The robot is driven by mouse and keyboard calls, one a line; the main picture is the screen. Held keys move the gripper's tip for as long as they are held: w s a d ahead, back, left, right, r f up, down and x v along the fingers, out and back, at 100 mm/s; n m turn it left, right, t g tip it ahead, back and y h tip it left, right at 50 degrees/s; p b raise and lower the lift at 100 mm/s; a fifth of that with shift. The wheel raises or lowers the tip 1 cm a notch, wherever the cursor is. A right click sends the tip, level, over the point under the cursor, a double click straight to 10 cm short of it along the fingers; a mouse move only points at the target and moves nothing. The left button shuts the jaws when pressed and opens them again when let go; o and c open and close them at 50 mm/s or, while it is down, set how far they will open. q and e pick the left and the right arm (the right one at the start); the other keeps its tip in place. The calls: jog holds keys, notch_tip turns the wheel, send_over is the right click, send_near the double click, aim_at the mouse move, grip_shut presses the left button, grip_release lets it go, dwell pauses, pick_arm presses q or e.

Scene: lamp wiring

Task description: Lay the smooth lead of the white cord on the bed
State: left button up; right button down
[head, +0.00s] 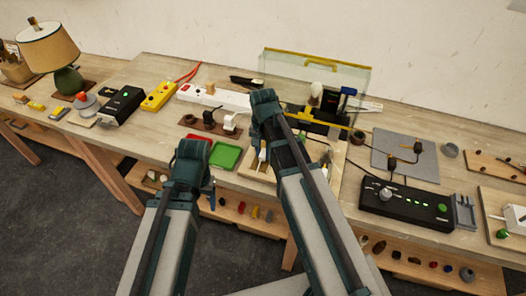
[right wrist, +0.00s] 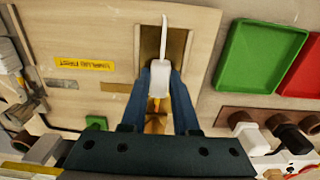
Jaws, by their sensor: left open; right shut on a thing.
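In the right wrist view my right gripper (right wrist: 160,95) is shut on a white piece of the white cord (right wrist: 160,78). The thin white cord runs up from it, and a small orange tip shows below it between the fingers. The piece is in front of a brownish recess (right wrist: 181,45) in a pale wooden board (right wrist: 105,35); I cannot tell whether it touches. I cannot tell which lead this is. In the head view my right gripper (head: 263,155) is over the board, partly hidden by my arm. My left gripper (head: 212,192) is open near the table's front edge.
A green tray (head: 226,156) and a red tray lie left of the board. Behind them are a brown socket strip (head: 208,124) with plugs and a white power strip (head: 210,97). A black control box (head: 405,203) and grey mat (head: 405,155) stand to the right.

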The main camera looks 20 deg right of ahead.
jog(key=shift+f, duration=0.2)
dwell(0.4)
jog(key=c, duration=0.6)
grip_release()
jog(key=shift+r, duration=0.1)
notch_tip(320, 180, up, 14)
jog(key=p, duration=1.3)
jog(key=shift+f, duration=0.2)
jog(key=s+a+f+n+b, duration=0.2)
jog(key=s+a+n, duration=0.1)
jog(key=s, duration=0.1)
jog(key=s+a+f+n+b, duration=0.2)
jog(key=s+a+f+n, duration=0.1)
jog(key=s+a+n, duration=0.1)
jog(key=s+a+f+n+h+b, duration=0.1)
jog(key=s+a+f+n+b, duration=0.1)
jog(key=s, duration=0.4)
jog(key=shift+s+a+f+n+b, duration=0.1)
jog(key=shift+a+n+b, duration=0.2)
jog(key=shift+a+n, duration=0.1)
jog(key=shift+s+a+f+n+b, duration=0.1)
jog(key=shift+a+n+b, duration=0.2)
jog(key=shift+a+n, duration=0.1)
